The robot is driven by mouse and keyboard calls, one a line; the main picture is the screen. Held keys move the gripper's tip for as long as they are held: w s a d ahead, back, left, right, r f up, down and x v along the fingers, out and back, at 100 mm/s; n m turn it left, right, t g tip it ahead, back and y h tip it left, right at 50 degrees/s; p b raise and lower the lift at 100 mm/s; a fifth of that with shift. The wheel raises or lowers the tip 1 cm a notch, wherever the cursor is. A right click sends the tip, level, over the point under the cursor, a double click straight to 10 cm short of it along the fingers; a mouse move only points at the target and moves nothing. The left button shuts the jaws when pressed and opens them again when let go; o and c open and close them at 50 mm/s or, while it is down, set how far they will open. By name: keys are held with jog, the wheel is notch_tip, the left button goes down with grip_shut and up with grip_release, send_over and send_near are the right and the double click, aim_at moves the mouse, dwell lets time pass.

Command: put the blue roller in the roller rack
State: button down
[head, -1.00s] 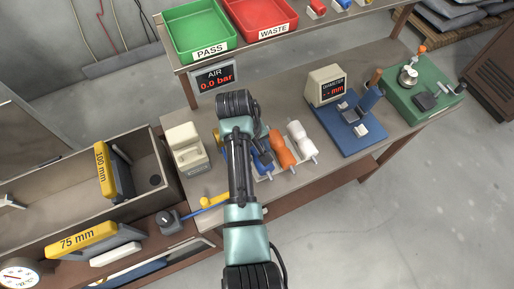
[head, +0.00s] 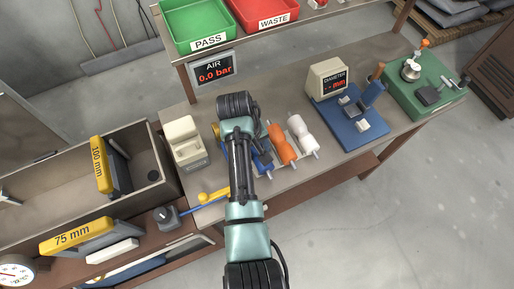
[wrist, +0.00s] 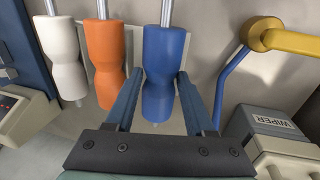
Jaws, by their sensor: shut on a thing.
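The blue roller (wrist: 166,75) stands in line with the orange roller (wrist: 110,60) and the white roller (wrist: 62,55) in the wrist view. It lies between the two fingers of my gripper (wrist: 159,78), which are shut on it. The roller rack (wrist: 131,38) shows as a pale plate around the rollers; whether the blue roller's shaft rests in it I cannot tell. In the head view, the blue roller (head: 262,163) is partly hidden by my arm, beside the orange roller (head: 282,146) and white roller (head: 303,135). My fingers are hidden there.
The diameter gauge (head: 355,128) is to the right in the head view. A shelf with green and red trays is above.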

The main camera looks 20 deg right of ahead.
jog(key=shift+f, duration=0.1)
jog(key=shift+c, duration=0.9)
grip_release()
notch_tip(320, 180, up, 13)
jog(key=a, duration=0.2)
jog(key=shift+a+f, duration=0.15)
jog(key=shift+a, duration=0.1)
